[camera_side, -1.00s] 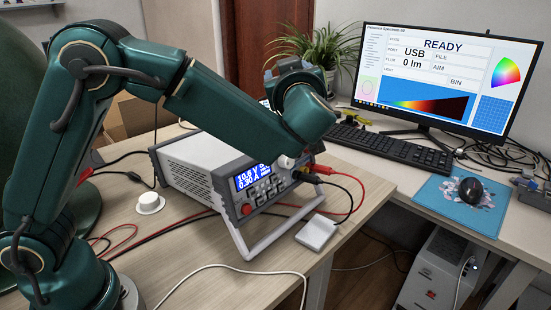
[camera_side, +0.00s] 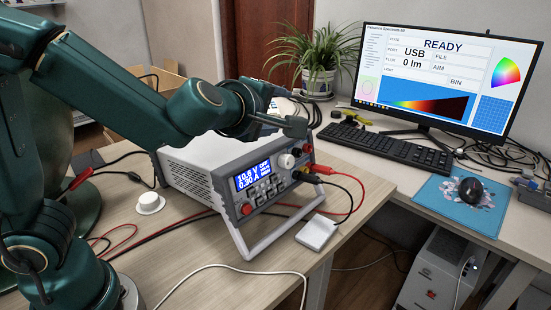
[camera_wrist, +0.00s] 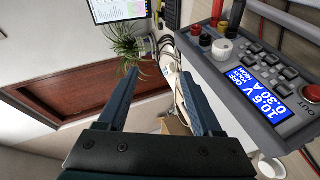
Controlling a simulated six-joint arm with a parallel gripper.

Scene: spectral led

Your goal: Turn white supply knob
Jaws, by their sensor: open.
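The white supply knob (camera_side: 286,161) is on the upper right of the front panel of the grey power supply (camera_side: 190,180). In the wrist view the knob (camera_wrist: 222,48) shows to the right of my fingers, near the red and black terminals. The blue display (camera_side: 253,177) reads 10.6 V and 0.30 A. My gripper (camera_side: 298,116) is above the front edge of the supply, apart from the knob. In the wrist view my gripper (camera_wrist: 159,78) is open, with nothing between its two fingers.
Red and black leads (camera_side: 345,190) run from the supply's terminals. A white box (camera_side: 316,232) lies in front of it and a round white object (camera_side: 150,202) lies to its left. A potted plant (camera_side: 318,60), keyboard (camera_side: 388,148) and monitor (camera_side: 447,80) stand behind.

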